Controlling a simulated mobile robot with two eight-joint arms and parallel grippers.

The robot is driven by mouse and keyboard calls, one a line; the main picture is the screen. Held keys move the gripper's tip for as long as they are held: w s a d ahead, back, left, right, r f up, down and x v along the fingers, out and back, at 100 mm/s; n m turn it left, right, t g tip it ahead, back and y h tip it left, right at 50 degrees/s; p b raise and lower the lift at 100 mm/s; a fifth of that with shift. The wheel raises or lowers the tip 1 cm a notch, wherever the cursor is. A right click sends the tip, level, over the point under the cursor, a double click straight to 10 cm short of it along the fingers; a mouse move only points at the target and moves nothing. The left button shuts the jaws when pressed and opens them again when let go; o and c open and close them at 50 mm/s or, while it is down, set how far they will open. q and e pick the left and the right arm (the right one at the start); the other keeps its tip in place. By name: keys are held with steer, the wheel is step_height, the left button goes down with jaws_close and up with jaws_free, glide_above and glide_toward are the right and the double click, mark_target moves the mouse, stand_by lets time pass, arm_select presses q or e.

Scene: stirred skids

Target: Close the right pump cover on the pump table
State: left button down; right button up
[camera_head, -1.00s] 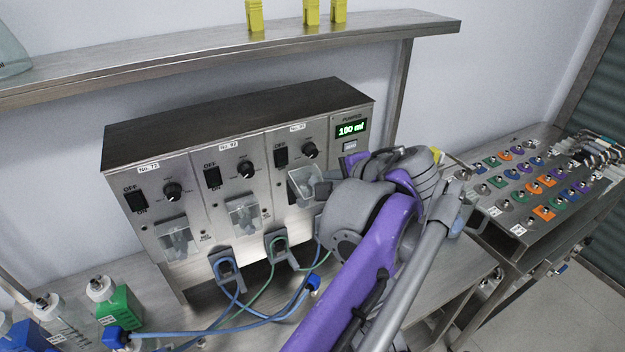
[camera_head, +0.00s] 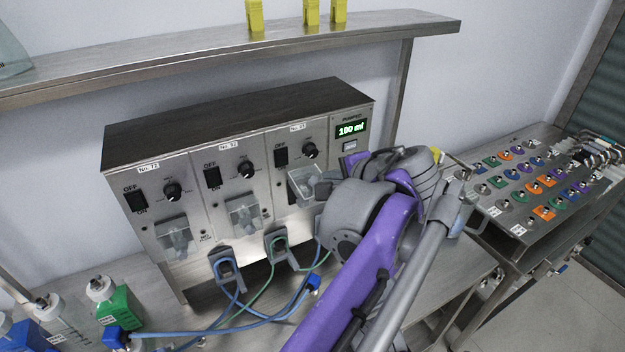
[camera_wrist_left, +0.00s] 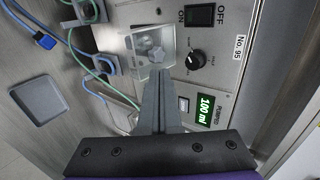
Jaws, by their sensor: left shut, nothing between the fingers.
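The right pump cover (camera_head: 303,186) is a clear box-like flap on the right panel of the steel pump unit. It stands tilted out from the panel, and the rotor shows through it in the left wrist view (camera_wrist_left: 151,52). My left gripper (camera_wrist_left: 161,74) is shut and empty, with its fingertips close to the cover's edge in that view. I cannot tell if they touch it. In the head view my purple and grey left arm hides most of the gripper, just right of the cover. My right gripper is not in view.
Two other clear covers, the middle one (camera_head: 243,213) and the left one (camera_head: 174,238), sit on the same unit. Tube holders (camera_head: 281,250) with blue and green tubes stand below. A steel shelf (camera_head: 200,52) runs above, and bottles (camera_head: 118,309) stand at lower left.

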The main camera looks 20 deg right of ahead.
arm_select(q)
steer(key=shift+w+f, duration=0.1)
steer(key=shift+w, duration=0.05)
stand_by(0.3)
steer(key=shift+w+f, duration=0.35)
steer(key=shift+w, duration=0.15)
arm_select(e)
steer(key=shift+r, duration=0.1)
